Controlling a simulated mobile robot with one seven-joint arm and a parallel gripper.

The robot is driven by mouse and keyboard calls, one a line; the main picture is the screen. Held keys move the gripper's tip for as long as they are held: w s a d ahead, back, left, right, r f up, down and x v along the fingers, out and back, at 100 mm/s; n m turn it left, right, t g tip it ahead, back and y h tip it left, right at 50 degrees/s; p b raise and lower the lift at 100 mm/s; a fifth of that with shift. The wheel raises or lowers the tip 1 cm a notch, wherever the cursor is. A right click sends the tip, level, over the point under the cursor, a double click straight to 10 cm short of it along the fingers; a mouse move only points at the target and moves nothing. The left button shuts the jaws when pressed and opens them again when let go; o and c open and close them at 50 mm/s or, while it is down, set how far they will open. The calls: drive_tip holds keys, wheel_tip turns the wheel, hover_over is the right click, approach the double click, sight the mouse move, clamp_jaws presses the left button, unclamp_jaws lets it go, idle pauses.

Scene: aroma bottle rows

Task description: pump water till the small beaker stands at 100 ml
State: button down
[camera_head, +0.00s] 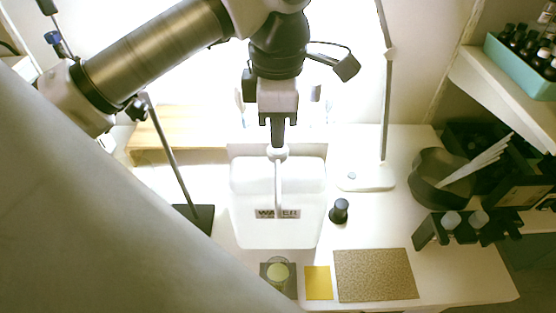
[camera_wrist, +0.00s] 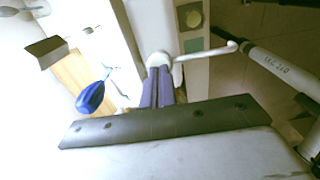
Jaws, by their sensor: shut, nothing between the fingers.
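A white water container (camera_head: 248,232) with a "WATER" label stands in the middle of the table. Its white pump head (camera_head: 277,153) is on top, and the spout (camera_head: 278,190) points toward the table's front. My gripper (camera_head: 277,146) is shut and empty, pointing down with its fingertips at the pump head, seemingly touching it. In the wrist view the shut fingers (camera_wrist: 158,84) meet the pump head (camera_wrist: 159,60). The small beaker (camera_head: 278,271) stands on a dark square pad in front of the container. It looks yellowish; its level and marks are too small to read.
A yellow card (camera_head: 318,283) and a speckled brown mat (camera_head: 375,274) lie right of the beaker. A small black object (camera_head: 339,211) stands right of the container. A stand with a white base (camera_head: 366,178) is behind it. Dark racks (camera_head: 470,228) fill the right side.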

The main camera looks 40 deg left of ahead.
drive_tip(key=shift+f+b, duration=1.05)
drive_tip(key=shift+f, duration=0.2)
drive_tip(key=shift+r, duration=0.15)
drive_tip(key=shift+r+p, duration=1.05)
drive_tip(key=shift+r, duration=0.35)
drive_tip(key=shift+f+b, duration=1.1)
drive_tip(key=shift+f, duration=0.15)
drive_tip(key=shift+r+p, duration=0.8)
drive_tip(key=shift+r, duration=0.5)
wheel_tip(320, 180, up, 6)
drive_tip(key=p, duration=0.4)
idle(0.5)
